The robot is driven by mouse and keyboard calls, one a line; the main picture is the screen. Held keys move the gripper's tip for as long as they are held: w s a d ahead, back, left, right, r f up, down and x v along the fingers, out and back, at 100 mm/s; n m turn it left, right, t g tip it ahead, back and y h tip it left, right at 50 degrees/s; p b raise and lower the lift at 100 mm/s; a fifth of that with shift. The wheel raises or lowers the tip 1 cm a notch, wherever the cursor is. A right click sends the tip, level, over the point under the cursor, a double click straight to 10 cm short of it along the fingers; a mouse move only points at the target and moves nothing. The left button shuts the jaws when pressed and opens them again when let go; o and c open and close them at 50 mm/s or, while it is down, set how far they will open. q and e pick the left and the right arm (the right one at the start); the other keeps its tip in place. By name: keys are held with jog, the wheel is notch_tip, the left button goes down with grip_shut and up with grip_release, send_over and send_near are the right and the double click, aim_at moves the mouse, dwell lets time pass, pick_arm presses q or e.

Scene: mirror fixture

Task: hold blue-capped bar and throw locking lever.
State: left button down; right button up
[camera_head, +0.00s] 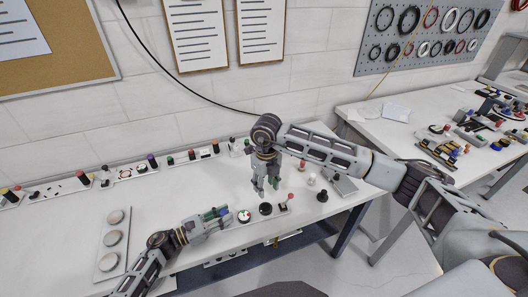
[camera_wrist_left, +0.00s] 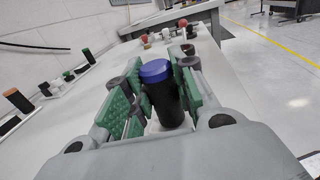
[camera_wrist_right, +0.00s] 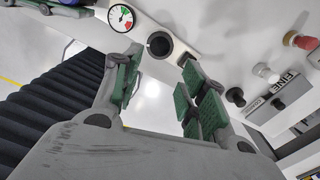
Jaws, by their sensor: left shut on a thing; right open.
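The blue-capped black bar (camera_wrist_left: 165,98) stands between the green pads of my left gripper (camera_wrist_left: 152,95), which is shut on it. In the head view my left gripper (camera_head: 218,214) is low over the bench front, left of a dial gauge (camera_head: 243,216). My right gripper (camera_head: 266,187) is open and empty, pointing down above the bench. In the right wrist view, a black round knob (camera_wrist_right: 160,44) shows beyond the open fingers of my right gripper (camera_wrist_right: 155,90).
Red, white and black knobs (camera_head: 322,195) stand at the bench's right, beside a grey labelled box (camera_head: 341,184). Small fixtures (camera_head: 124,172) line the back. The middle of the bench (camera_head: 180,195) is clear.

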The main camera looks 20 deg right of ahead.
jog(key=shift+s+f, duration=0.1)
jog(key=c, duration=0.4)
jog(key=shift+s+a+f, duration=0.15)
jog(key=shift+a, duration=0.05)
jog(key=c, duration=0.3)
jog(key=shift+s+a+f+y, duration=0.15)
jog(key=shift+s+a+y, duration=0.05)
jog(key=shift+s+y, duration=0.1)
grip_shut()
jog(key=s+a+f+m+g+y, duration=0.3)
jog(key=s+a+m+g+y, duration=0.25)
jog(key=s+a+y, duration=0.4)
jog(key=s+d+f+m+t, duration=0.1)
jog(key=d+f+m+t, duration=0.1)
jog(key=d+m+t, duration=0.5)
jog(key=s+d+f+m+t, duration=0.1)
jog(key=d+f+m+t, duration=0.1)
jog(key=d+m+t, duration=0.5)
jog(key=s+d+f+m+t, duration=0.2)
jog(key=d+m+t, duration=0.5)
jog(key=d+m, duration=0.7)
jog(key=d+f+y, duration=0.1)
jog(key=d, duration=0.2)
jog(key=shift+m, duration=0.35)
